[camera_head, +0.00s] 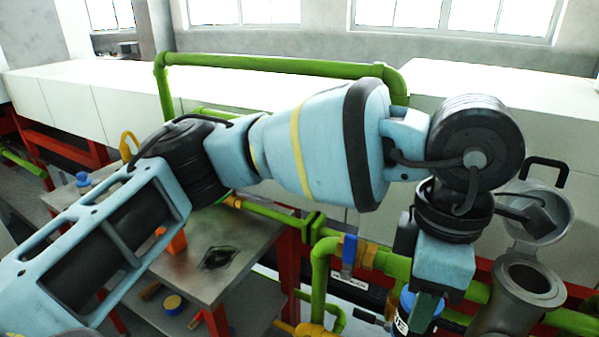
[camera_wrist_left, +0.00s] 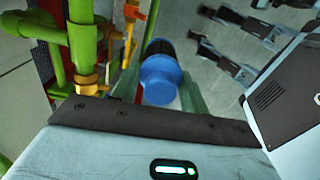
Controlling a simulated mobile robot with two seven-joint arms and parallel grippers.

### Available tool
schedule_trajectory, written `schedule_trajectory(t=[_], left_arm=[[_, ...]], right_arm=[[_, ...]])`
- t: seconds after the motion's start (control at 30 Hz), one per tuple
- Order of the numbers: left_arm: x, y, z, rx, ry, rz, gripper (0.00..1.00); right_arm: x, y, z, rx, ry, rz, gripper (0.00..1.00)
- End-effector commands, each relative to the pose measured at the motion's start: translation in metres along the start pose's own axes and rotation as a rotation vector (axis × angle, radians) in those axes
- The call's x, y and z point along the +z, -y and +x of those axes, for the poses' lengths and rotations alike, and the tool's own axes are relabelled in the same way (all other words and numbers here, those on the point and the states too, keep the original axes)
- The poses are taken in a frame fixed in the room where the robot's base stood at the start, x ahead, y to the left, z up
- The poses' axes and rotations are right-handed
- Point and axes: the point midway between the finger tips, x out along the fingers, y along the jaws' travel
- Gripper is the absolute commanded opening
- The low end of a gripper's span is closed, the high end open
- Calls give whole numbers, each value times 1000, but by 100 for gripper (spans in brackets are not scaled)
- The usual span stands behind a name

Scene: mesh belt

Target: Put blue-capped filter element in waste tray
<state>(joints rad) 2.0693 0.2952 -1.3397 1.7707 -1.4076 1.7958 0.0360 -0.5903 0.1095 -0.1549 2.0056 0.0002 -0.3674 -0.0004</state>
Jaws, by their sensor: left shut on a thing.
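My left gripper (camera_head: 420,308) is at the lower right of the head view, pointing down, with green fingers. It is shut on the blue-capped filter element (camera_head: 405,302), which shows only in part there, beside a finger. In the left wrist view the filter element (camera_wrist_left: 161,80) sits between the green fingers of my left gripper (camera_wrist_left: 160,92), with its blue cap towards the camera and a dark ribbed body beyond. I cannot make out a waste tray for certain. My right gripper is not in view.
An open grey metal housing (camera_head: 520,290) stands right of the gripper, its round lid (camera_head: 540,222) swung open behind. Green pipes (camera_head: 322,270) and a blue-handled valve (camera_head: 349,252) lie to the left. A metal table (camera_head: 225,277) at left holds an orange object (camera_head: 177,242).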

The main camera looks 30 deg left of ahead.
Motion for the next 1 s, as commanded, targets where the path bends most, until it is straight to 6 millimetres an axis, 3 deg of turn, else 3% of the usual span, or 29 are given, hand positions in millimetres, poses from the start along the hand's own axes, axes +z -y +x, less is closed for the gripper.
schedule_trajectory(t=[0.1, 0.7, 1.0], left_arm=[[-27, -4, 16, -1, 4, 210, 19], [-142, -14, 87, 3, -3, 1212, 19], [-182, -15, 111, -1, -15, 1579, 19]], right_arm=[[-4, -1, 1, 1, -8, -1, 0], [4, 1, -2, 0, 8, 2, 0], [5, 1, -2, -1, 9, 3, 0]])
